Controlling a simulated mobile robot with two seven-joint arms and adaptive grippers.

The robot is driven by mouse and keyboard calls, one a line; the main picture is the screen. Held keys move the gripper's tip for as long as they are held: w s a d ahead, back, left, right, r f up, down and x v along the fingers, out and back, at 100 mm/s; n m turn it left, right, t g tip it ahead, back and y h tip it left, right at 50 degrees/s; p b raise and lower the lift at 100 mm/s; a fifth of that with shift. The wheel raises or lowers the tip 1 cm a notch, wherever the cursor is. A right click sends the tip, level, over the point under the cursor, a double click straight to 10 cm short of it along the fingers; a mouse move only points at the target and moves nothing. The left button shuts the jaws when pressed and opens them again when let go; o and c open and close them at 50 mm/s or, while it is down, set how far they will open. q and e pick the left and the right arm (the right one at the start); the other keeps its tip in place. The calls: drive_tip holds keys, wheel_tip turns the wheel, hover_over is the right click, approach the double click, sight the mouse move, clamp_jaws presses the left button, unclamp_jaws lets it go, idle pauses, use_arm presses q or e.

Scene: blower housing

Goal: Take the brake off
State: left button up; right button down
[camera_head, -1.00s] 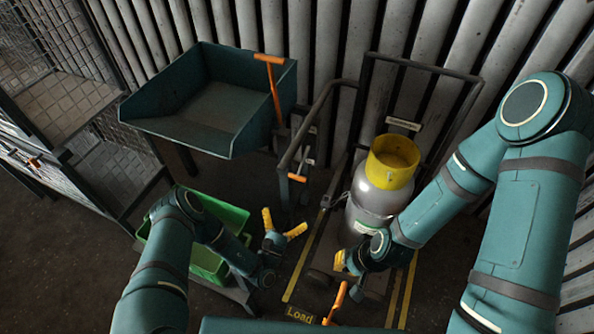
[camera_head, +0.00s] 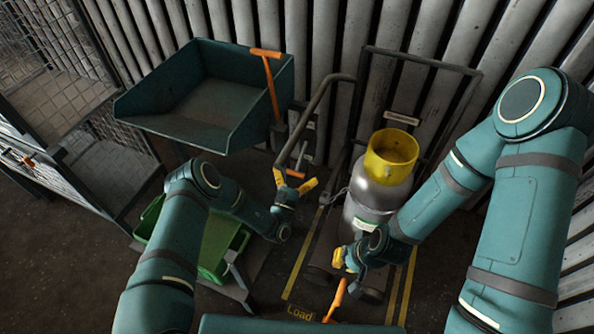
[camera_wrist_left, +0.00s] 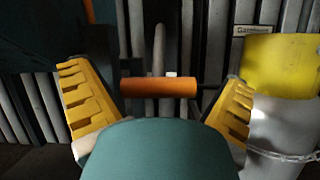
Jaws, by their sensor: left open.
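A small orange handle (camera_head: 296,174) sits at the left side of the trolley frame. In the left wrist view the orange handle (camera_wrist_left: 158,88) is a short horizontal bar between two spread yellow fingers, with gaps on both sides. My left gripper (camera_head: 293,184) is open around it, seemingly not touching. My right gripper (camera_head: 341,259) is low in front of the cylinder, close to the top of another orange lever (camera_head: 337,296); its opening and any contact are unclear. The frames do not label which handle is the brake.
A grey gas cylinder (camera_head: 378,195) with a yellow collar (camera_head: 391,154) stands on the trolley (camera_head: 345,79). A teal hopper (camera_head: 200,136) with an orange T-handle (camera_head: 271,80) is behind left. A green crate (camera_head: 213,245) is beside my left arm. "Load" floor marking (camera_head: 300,313) lies in front.

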use_arm(q)
drive_tip(key=shift+w+r, duration=0.15)
drive_tip(key=shift+w, duration=0.15)
drive_tip(key=c, duration=1.1)
drive_tip(key=shift+c, duration=0.2)
